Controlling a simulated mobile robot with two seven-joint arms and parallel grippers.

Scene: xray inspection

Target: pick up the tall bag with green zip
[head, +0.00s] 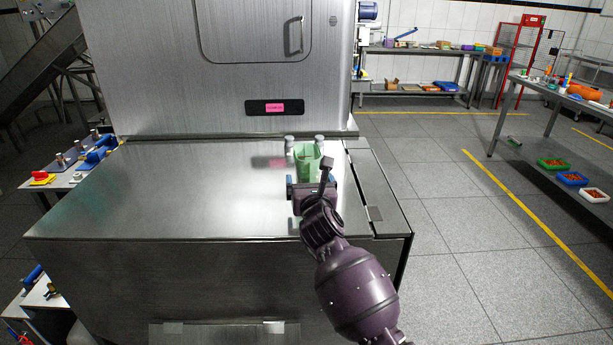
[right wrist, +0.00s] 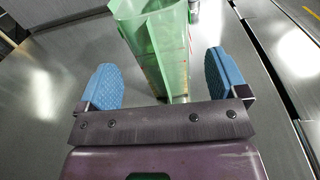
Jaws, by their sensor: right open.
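The tall bag with green zip shows as a translucent green bag (head: 306,158) standing upright on the steel counter (head: 180,195), near its right side. My right gripper (head: 311,184) is at the near side of the bag. In the right wrist view the green bag (right wrist: 158,45) rises in the gap between the blue fingers of my right gripper (right wrist: 163,80). The jaws are open, with visible room on both sides of the bag. No zip can be made out. My left gripper is not in view.
Small grey upright objects (head: 319,140) stand just behind the bag. The steel machine front (head: 200,80) rises at the back of the counter. The counter's left part is clear. A side table (head: 72,180) stands left, and a shelf table (head: 550,100) stands far right.

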